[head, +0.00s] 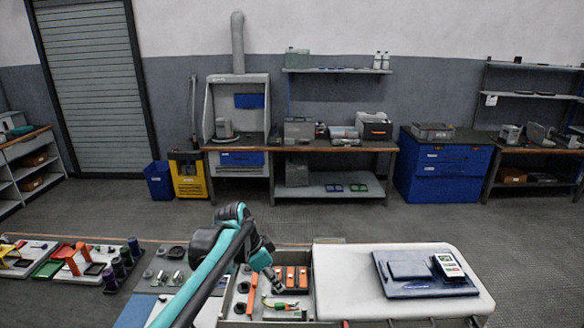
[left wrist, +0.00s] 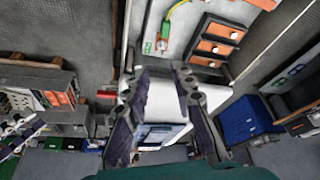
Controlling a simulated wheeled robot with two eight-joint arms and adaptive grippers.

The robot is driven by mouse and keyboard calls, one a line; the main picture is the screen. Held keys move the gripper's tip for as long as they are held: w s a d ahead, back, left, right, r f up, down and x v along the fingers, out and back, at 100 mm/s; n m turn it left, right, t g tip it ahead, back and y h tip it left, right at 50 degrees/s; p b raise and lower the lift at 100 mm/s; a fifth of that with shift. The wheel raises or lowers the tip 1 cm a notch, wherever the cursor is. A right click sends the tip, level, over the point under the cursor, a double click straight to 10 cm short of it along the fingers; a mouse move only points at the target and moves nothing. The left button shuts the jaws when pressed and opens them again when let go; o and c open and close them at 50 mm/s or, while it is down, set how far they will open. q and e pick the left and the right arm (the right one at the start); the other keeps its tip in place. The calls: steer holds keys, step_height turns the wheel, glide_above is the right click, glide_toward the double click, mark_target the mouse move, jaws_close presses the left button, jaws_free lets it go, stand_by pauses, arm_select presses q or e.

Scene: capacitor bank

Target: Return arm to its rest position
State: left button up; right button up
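My left arm, teal and black, comes in from the bottom of the head view and bends at a black wrist. My left gripper (head: 275,284) points down over the grey tray (head: 309,262) of parts. In the left wrist view its two dark fingers (left wrist: 160,72) stand apart, with nothing seen held between them. Orange blocks (head: 291,277) and a cable with yellow-green and red parts (head: 280,304) lie in the tray; they also show in the left wrist view. My right gripper is not in view.
A white padded surface (head: 345,285) right of the tray carries a dark blue pad (head: 425,288) and a small device (head: 448,266). Coloured bins and dark cylinders (head: 119,267) stand at left. Floor is open between this bench and the back workbench (head: 330,145).

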arm_select(q)
steer(key=s+a+f+n+t+y+b, duration=0.1)
steer(key=s+a+f+n, duration=0.2)
steer(key=s, duration=0.5)
steer(key=s+a+f+n+t+y+b, duration=0.1)
steer(key=s+a+f+n+t+b, duration=0.1)
steer(key=s+a+n, duration=0.3)
steer(key=s+a+f+n+t+y+b, duration=0.1)
steer(key=s+a+f+n, duration=0.3)
steer(key=s, duration=0.7)
steer(key=shift+s+a+f+n+t+y+b, duration=0.2)
steer(key=shift+s+f+n+t+y+b, duration=0.15)
steer(key=shift+t+b, duration=0.35)
steer(key=shift+r, duration=0.1)
